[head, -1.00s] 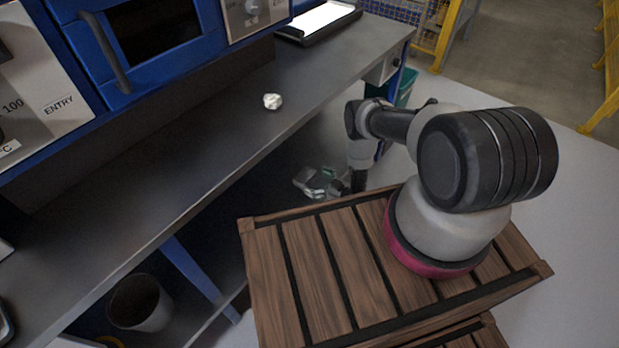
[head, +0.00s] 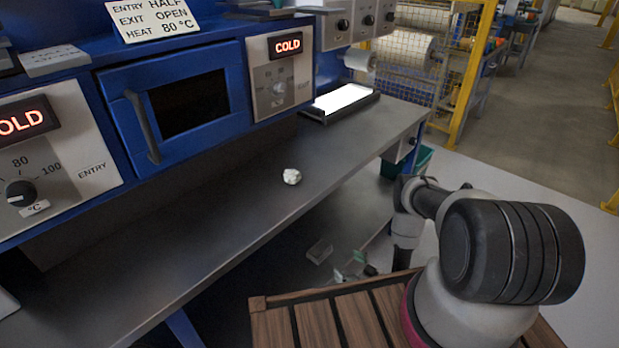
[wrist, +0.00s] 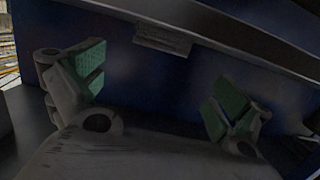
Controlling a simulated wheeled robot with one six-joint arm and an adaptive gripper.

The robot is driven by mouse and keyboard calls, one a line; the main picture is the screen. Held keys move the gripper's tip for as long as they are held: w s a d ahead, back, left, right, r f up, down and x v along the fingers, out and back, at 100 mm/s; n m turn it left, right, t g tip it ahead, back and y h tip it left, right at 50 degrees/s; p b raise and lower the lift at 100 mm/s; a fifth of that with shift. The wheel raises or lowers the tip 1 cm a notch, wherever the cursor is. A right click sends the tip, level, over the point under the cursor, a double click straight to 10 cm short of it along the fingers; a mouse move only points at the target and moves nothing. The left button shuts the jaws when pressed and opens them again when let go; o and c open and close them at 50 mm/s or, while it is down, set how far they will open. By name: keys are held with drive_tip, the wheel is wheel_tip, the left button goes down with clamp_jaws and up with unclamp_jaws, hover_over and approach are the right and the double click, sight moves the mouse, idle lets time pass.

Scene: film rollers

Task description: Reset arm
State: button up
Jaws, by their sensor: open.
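My gripper (head: 349,267) hangs low beside the front edge of the grey bench (head: 222,215), off the wooden slatted deck (head: 330,318). In the wrist view my gripper (wrist: 160,92) shows two fingers with green pads, spread wide apart with nothing between them. My arm is folded at the right of the head view, with its lower joints above the deck. A small grey block (head: 319,250) shows just left of the gripper, below bench level. I cannot tell what it rests on.
A crumpled white piece (head: 291,176) lies on the bench. Behind it stands a blue machine with a dark-windowed door (head: 188,103) and COLD displays (head: 288,46). A lit tray (head: 341,101) sits at the bench's far end. A green bin (head: 408,160) is beyond. Open floor lies right.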

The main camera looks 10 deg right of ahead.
drive_tip(key=s+d+f+m+g+h, duration=0.1)
drive_tip(key=s+d+f+g+h, duration=0.25)
drive_tip(key=s+f+g, duration=0.65)
drive_tip(key=s+d+m+g+h, duration=0.1)
drive_tip(key=s+d+h, duration=0.15)
drive_tip(key=d, duration=0.25)
drive_tip(key=w+d+r+m+g+h, duration=0.1)
drive_tip(key=d+r+g, duration=0.15)
drive_tip(key=r, duration=0.75)
drive_tip(key=w+d+r+m+g+h, duration=0.15)
drive_tip(key=d+r, duration=0.25)
drive_tip(key=r, duration=0.6)
drive_tip(key=d+r+m+g+h, duration=0.1)
drive_tip(key=d+r, duration=0.2)
drive_tip(key=r, duration=0.8)
drive_tip(key=s+a+r+t, duration=0.2)
drive_tip(key=s+a+r, duration=0.1)
drive_tip(key=r, duration=1.3)
drive_tip(key=s+a+r+m+t, duration=0.1)
drive_tip(key=s+a+r, duration=0.3)
drive_tip(key=r, duration=1.3)
drive_tip(key=s+a+r+t, duration=0.3)
drive_tip(key=s+r, duration=0.4)
drive_tip(key=r, duration=1)
drive_tip(key=shift+s+a+m+t, duration=0.15)
drive_tip(key=shift+s+m+t, duration=0.15)
drive_tip(key=shift+t, duration=0.3)
